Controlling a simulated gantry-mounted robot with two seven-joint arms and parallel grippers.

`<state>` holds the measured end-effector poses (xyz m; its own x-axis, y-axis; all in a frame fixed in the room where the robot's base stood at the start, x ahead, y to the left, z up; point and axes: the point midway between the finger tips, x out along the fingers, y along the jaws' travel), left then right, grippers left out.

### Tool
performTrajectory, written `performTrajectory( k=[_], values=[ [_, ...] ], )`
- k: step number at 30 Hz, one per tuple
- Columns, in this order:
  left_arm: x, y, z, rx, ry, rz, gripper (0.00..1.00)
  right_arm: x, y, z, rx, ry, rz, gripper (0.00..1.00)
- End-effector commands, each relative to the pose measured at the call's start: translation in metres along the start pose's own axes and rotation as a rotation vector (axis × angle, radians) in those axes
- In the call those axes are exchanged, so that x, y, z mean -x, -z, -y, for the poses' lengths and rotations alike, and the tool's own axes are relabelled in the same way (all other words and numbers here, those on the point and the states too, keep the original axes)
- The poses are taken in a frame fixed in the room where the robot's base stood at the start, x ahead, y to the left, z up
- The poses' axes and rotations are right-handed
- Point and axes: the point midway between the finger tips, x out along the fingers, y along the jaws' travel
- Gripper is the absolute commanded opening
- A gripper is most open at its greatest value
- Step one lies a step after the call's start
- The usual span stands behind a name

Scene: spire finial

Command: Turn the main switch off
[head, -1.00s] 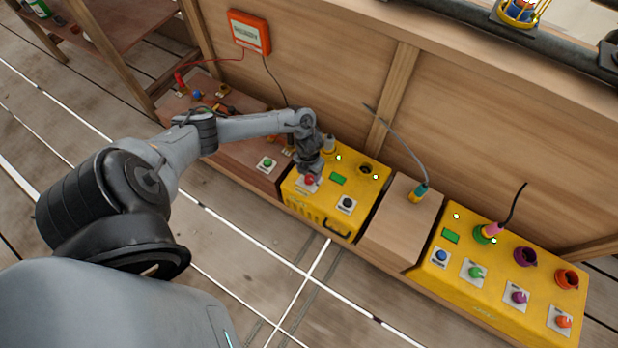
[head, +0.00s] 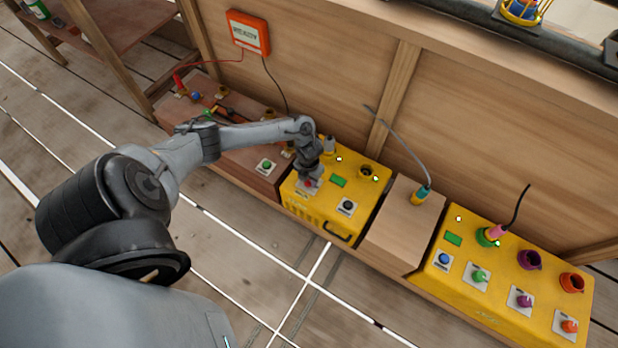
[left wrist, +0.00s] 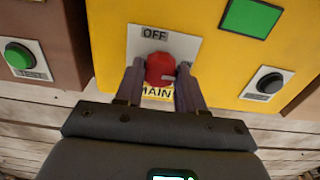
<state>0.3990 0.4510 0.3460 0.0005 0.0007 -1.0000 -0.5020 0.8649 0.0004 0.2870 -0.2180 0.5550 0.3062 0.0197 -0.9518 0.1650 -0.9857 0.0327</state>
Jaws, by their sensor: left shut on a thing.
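The main switch is a red knob (left wrist: 160,68) on a white plate (left wrist: 138,42) marked OFF above and MAIN below, on the yellow box (head: 318,215). My left gripper (left wrist: 160,80) has its two fingers on either side of the red knob and is shut on it. In the head view the left gripper (head: 308,180) stands over the knob and hides most of it. Which way the knob points cannot be told, as the fingers cover its sides. My right gripper is not in view.
A black knob (head: 347,206) and a green display (head: 338,181) share the yellow box. A green button (head: 266,165) is on the brown box to the left. A wooden block (head: 405,225) and a second yellow box (head: 485,290) with coloured knobs stand to the right.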

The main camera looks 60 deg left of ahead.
Motion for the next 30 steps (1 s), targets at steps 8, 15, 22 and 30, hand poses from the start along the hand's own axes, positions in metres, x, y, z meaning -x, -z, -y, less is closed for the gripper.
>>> performTrajectory(
  k=[8,15,22,30],
  values=[
    [0.001,0.000,0.000,0.020,0.000,-0.001,0.08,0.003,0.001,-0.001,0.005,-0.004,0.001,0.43],
    [0.003,0.000,-0.001,0.124,-0.001,-0.001,0.08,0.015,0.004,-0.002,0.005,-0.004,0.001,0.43],
    [0.005,0.000,0.000,0.311,0.000,-0.002,0.08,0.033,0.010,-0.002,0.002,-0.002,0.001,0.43],
    [0.004,0.000,0.000,0.569,0.000,-0.002,0.08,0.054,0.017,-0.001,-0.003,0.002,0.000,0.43]
  ],
)
